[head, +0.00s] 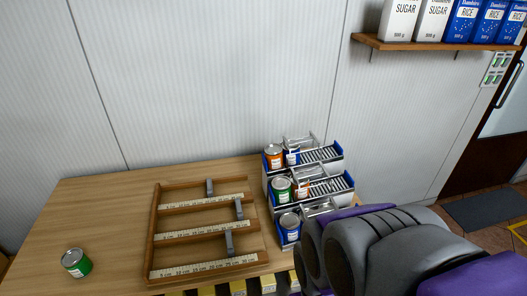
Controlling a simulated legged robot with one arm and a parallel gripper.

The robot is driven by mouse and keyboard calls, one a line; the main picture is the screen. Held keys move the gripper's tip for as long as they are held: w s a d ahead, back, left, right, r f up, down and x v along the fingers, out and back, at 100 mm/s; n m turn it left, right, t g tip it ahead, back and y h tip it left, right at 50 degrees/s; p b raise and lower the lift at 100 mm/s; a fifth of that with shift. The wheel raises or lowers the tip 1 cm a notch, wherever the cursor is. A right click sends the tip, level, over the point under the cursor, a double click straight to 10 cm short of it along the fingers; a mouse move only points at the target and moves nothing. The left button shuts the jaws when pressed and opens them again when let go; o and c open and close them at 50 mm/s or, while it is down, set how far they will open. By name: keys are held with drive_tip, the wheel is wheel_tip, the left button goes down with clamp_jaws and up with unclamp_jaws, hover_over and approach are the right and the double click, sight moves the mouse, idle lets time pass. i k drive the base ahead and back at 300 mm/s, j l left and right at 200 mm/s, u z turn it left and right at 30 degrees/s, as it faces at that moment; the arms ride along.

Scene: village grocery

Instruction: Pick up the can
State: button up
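A green can (76,262) with a silver lid stands alone on the left front part of the wooden table. More cans stand in a tiered rack at the table's right: an orange one (274,156) on the top tier, a green one (281,189) on the middle tier and a blue one (290,228) on the bottom tier. The picture does not single out one can as the task's. My grey and purple arm fills the lower right and covers part of the rack's lower right side. My gripper's fingers do not show.
A wooden tray with slats and grey dividers (155,240) lies mid-table, between the lone can and the tiered rack (345,180). The table (105,205) is bare around the lone can. A wall shelf (400,44) holds sugar and rice packs at upper right.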

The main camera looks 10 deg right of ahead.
sight(74, 261)
drive_tip(key=i+j+u, duration=0.25)
drive_tip(key=i+j, duration=0.15)
drive_tip(key=i+j+u, duration=0.3)
drive_tip(key=i, duration=0.2)
